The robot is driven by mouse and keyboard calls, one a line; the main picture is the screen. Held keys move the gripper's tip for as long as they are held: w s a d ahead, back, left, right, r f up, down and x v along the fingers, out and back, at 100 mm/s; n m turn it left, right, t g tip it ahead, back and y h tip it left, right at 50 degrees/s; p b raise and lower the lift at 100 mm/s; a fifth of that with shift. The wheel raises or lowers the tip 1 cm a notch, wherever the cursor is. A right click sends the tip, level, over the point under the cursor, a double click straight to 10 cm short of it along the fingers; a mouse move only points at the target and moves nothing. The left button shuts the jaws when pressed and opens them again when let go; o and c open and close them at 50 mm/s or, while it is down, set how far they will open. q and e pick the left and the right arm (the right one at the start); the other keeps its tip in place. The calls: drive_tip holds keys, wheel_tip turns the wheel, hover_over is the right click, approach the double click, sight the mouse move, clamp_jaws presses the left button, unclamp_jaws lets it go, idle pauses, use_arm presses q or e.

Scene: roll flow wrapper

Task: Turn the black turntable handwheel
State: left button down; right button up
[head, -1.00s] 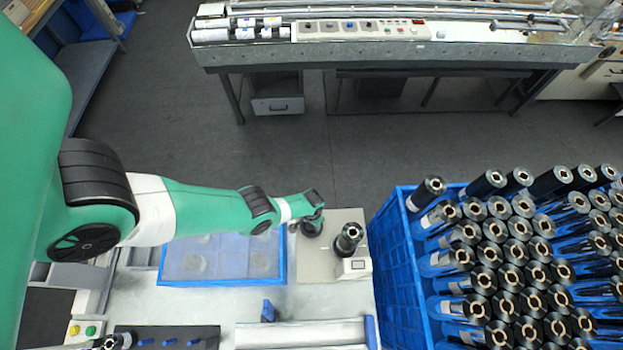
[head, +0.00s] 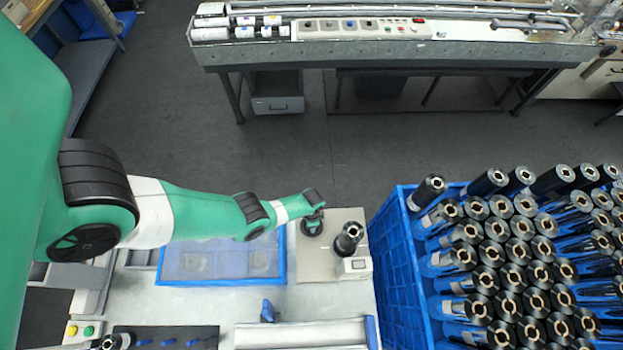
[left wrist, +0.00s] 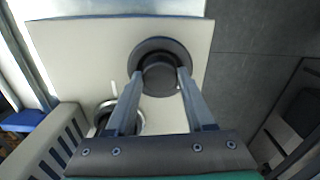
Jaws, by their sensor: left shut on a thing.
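The black handwheel (head: 311,226) sits on a light beige plate on the bench in the head view, under the end of my left arm. In the left wrist view the handwheel (left wrist: 160,68) is a dark round disc with a raised hub. My left gripper (left wrist: 161,78) is shut on the hub, one finger on each side of it. In the head view my left gripper (head: 311,216) is mostly hidden by the wrist. My right gripper is not in view.
A dark cylinder (head: 348,238) stands on the same plate, right of the handwheel. A blue crate (head: 398,262) with many black rolls stands to the right. A blue-rimmed tray (head: 222,283) lies to the left. A long machine (head: 400,52) stands behind.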

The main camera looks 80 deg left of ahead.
use_arm(q)
drive_tip(key=shift+m, duration=1.1)
drive_tip(key=shift+c, duration=1.3)
unclamp_jaws()
